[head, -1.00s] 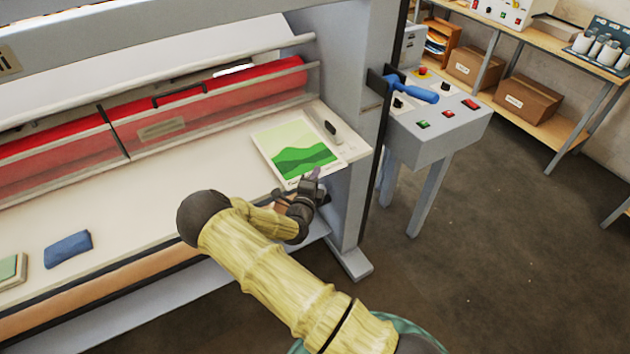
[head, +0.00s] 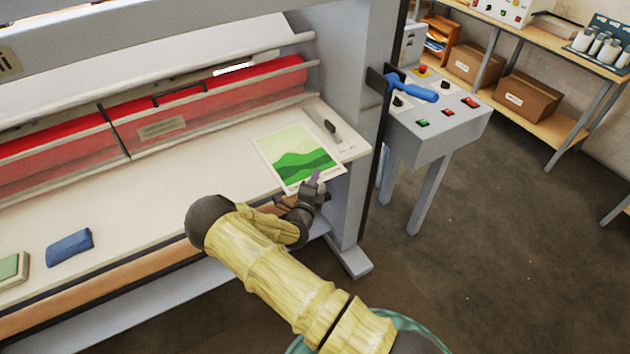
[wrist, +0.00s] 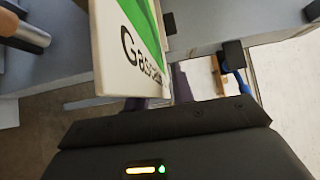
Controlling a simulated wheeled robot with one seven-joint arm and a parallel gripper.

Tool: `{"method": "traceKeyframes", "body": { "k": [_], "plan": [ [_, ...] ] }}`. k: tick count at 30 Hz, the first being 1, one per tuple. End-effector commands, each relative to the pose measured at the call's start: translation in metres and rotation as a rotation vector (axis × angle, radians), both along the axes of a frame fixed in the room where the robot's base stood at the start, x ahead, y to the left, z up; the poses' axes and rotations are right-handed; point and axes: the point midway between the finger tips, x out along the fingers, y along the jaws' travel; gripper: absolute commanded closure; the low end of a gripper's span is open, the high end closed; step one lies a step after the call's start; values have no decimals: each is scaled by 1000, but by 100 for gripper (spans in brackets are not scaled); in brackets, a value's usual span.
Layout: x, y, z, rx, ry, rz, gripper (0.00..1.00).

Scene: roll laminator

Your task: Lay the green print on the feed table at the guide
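The green print (head: 297,158), a white sheet with green hills, is over the right end of the cream feed table (head: 190,185). Its front corner reaches the table's front edge; I cannot tell whether it lies flat or is slightly above. A metal strip with a dark knob (head: 331,127), which looks like the guide, is just beyond its right side, with a small gap. My gripper (head: 314,182) is at the print's near edge. In the wrist view, the print (wrist: 140,45) stands between the purplish fingers (wrist: 158,95), which appear shut on its lettered edge.
A blue cloth (head: 70,247) and a green pad (head: 12,268) lie at the table's left. The machine's side frame (head: 355,100), blue-handled lever (head: 415,92) and control box (head: 440,120) stand at right.

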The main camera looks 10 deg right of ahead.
Motion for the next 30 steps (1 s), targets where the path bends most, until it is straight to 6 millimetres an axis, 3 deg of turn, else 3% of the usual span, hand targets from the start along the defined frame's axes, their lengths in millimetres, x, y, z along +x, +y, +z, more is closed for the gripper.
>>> {"method": "traceKeyframes", "body": {
  "k": [8,21,30],
  "plan": [
    [-20,11,-1,-1,2,0,76],
    [-93,50,0,0,1,0,76],
    [-106,57,2,0,-1,-1,76]
  ]
}}
